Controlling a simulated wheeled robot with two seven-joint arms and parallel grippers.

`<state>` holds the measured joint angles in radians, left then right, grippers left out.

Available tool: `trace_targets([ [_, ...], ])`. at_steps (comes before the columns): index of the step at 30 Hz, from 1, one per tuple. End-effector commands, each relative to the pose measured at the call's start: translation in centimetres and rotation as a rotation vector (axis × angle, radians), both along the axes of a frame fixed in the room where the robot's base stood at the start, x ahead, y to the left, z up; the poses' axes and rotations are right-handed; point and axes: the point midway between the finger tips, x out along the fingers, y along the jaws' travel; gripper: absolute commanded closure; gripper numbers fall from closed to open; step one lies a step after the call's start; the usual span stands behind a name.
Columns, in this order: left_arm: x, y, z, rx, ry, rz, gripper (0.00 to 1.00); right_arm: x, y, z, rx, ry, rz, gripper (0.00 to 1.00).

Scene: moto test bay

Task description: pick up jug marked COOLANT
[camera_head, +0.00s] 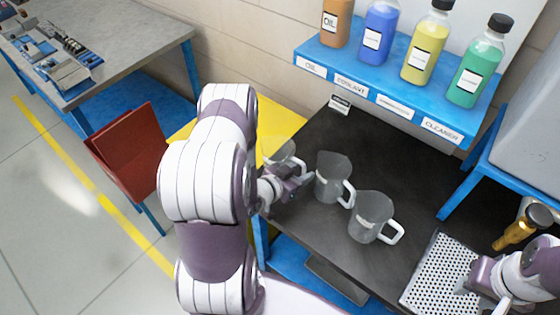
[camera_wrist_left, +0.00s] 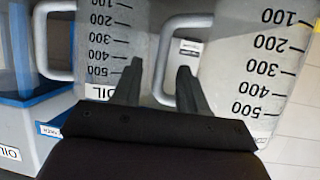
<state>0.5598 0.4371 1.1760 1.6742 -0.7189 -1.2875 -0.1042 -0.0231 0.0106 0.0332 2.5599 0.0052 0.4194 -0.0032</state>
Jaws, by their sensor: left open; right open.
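Three clear jugs with handles stand on the dark bench top. The far left jug (camera_head: 283,153) is partly hidden by my left gripper (camera_head: 300,184). In the left wrist view this jug (camera_wrist_left: 243,70) has a scale and a label that seems to start with CO, the rest unreadable. My left gripper (camera_wrist_left: 160,78) is open, its fingers on either side of that jug's handle (camera_wrist_left: 163,60); contact is unclear. The middle jug (camera_head: 331,178) shows the label OIL in the left wrist view (camera_wrist_left: 108,55). The right jug's (camera_head: 370,212) label is unreadable. My right gripper (camera_head: 476,284) is open and empty.
A blue shelf (camera_head: 345,83) behind holds several bottles, including a blue one (camera_head: 379,35) above a COOLANT label. A perforated plate (camera_head: 440,280) and a gold-coloured cylinder (camera_head: 522,229) are at right. A red bin (camera_head: 127,152) is at left.

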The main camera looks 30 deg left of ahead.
Motion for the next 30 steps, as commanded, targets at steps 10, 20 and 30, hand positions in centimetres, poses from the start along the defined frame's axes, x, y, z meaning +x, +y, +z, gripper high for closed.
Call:
trace_targets([
  [10,0.1,0.0,-0.1,0.0,0.001,0.001,1.0,0.0,0.0,0.0,0.0,0.0,0.0,0.57],
  [20,0.1,0.0,0.0,0.0,0.0,0.001,1.0,0.0,0.0,0.0,0.0,0.0,0.0,0.57],
  [30,0.2,0.1,5.5,0.003,-0.005,0.002,1.0,0.0,0.0,0.1,0.0,0.0,0.0,0.57],
])
